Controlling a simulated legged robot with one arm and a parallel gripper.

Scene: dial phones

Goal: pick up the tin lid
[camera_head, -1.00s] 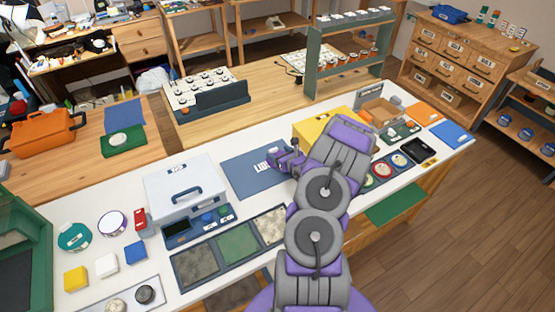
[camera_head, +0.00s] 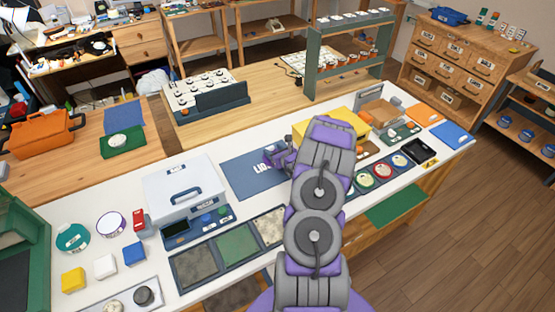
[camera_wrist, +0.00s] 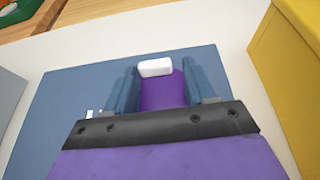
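I cannot tell for sure which thing is the tin lid. A round white piece with a purple rim (camera_head: 111,224) and a teal round piece (camera_head: 72,237) lie at the left of the white bench. A blue mat with white lettering that seems to start with "LID" (camera_head: 243,180) lies mid-bench; it also fills much of the wrist view (camera_wrist: 60,95). My gripper (camera_head: 277,153) is above the mat's far right part. In the wrist view its two blue fingers (camera_wrist: 165,85) stand apart. A small white piece (camera_wrist: 155,67) shows between them; whether it is held is unclear.
A yellow box (camera_head: 334,128) stands close to the right of my gripper, also in the wrist view (camera_wrist: 290,70). A white case with a handle (camera_head: 183,187) stands left of the mat. Sample trays (camera_head: 236,245) line the front. My arm hides part of the bench.

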